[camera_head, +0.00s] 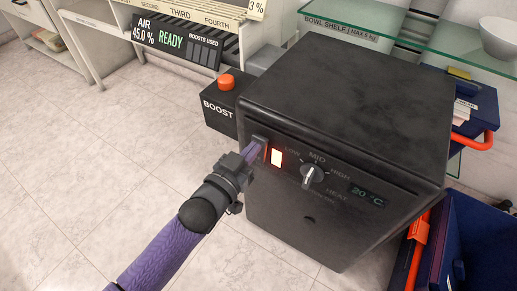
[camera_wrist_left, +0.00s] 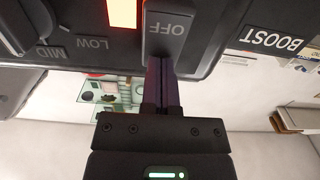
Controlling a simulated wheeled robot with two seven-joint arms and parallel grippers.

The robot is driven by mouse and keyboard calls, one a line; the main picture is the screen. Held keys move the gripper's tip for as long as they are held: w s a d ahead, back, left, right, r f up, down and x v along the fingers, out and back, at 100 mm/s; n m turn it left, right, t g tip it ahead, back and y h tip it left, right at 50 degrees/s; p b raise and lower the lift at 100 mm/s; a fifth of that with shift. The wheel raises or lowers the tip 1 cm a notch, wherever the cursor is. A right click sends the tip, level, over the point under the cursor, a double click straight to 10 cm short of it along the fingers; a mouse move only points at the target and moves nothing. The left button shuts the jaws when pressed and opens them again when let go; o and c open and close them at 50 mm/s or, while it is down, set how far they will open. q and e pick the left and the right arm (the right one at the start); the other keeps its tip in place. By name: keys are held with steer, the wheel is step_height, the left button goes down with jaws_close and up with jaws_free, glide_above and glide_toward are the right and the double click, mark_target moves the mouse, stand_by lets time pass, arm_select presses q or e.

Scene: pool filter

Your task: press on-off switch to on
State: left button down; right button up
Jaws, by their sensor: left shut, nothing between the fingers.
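The on-off switch (camera_wrist_left: 168,30) is a dark rocker on the front panel of a black heater box (camera_head: 350,95). In the left wrist view it appears upside down and its visible face reads OFF. In the head view the switch (camera_head: 261,140) is partly covered by my left gripper (camera_head: 256,149). The gripper is shut and empty, with its purple fingers at the switch; they also show in the left wrist view (camera_wrist_left: 160,65), ending at the OFF end. I cannot tell whether they touch it. A lit orange-white indicator (camera_head: 277,157) sits beside the switch. My right gripper is not in view.
A mode knob (camera_head: 313,174) and a 20 °C display (camera_head: 367,194) are to the right on the panel. A BOOST box (camera_head: 220,112) with a red button (camera_head: 226,82) stands left. A glass shelf (camera_head: 440,38) is behind; a blue bin (camera_head: 478,235) stands right. Floor at left is clear.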

arm_select(q)
steer(key=p+v, duration=0.4)
steer(key=v, duration=0.3)
stand_by(0.4)
